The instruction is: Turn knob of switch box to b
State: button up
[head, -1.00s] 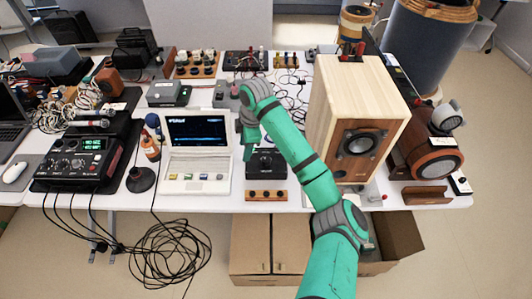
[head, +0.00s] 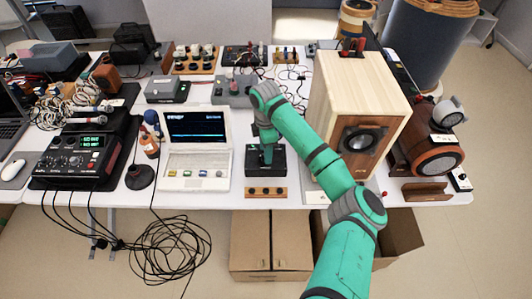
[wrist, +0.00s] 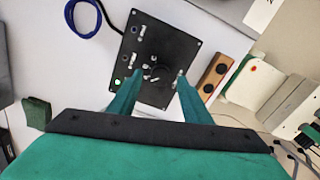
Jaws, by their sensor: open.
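The switch box, a black box with a knob, stands on the white table right of the laptop. Its front edge (head: 266,173) shows in the head view below my gripper (head: 267,160). The wrist view shows its top panel (wrist: 178,45) with the round dark knob (wrist: 157,72) near the middle, small toggles and a green light. My gripper (wrist: 158,80) is open and empty, one finger on each side of the knob in that view. I cannot tell whether the fingers touch it. The letter marks around the knob are too small to read.
The open white laptop (head: 195,170) stands left of the switch box. A wooden strip with dark holes (head: 266,192) lies in front of it. A tall wooden speaker (head: 377,108) stands close on the right. A grey box (head: 232,92) and loose wires lie behind.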

jog(key=shift+f, duration=0.85)
jog(key=shift+c, duration=0.2)
jog(key=c, duration=1)
